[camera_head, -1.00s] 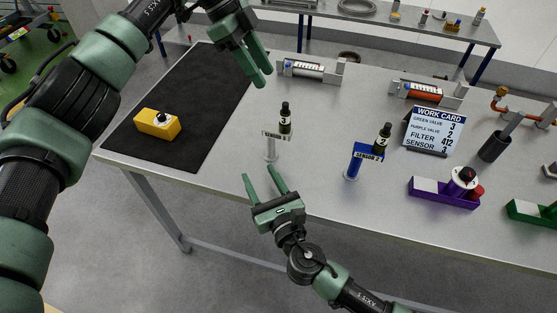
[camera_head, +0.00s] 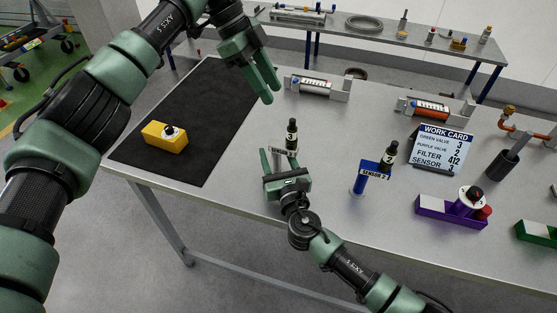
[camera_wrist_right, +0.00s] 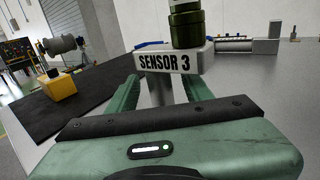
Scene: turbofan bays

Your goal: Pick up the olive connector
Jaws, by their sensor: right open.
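The olive connector (camera_head: 291,137) stands upright on the white Sensor 3 stand, its top black. In the right wrist view its olive body (camera_wrist_right: 187,27) shows above the stand's label, its top cut off by the frame. My right gripper (camera_head: 283,160) is open and empty in front of this stand. In the right wrist view its fingers (camera_wrist_right: 160,88) lie on either side of the stand's post, below the label and the connector. My left gripper (camera_head: 270,93) hangs over the table near the mat's right edge, fingers apart and empty.
A blue Sensor 2 stand (camera_head: 361,184) with a similar dark connector (camera_head: 389,154) is to the right. A yellow block (camera_head: 165,138) sits on the black mat (camera_head: 205,105). A work card (camera_head: 440,150) and purple holder (camera_head: 440,211) stand farther right.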

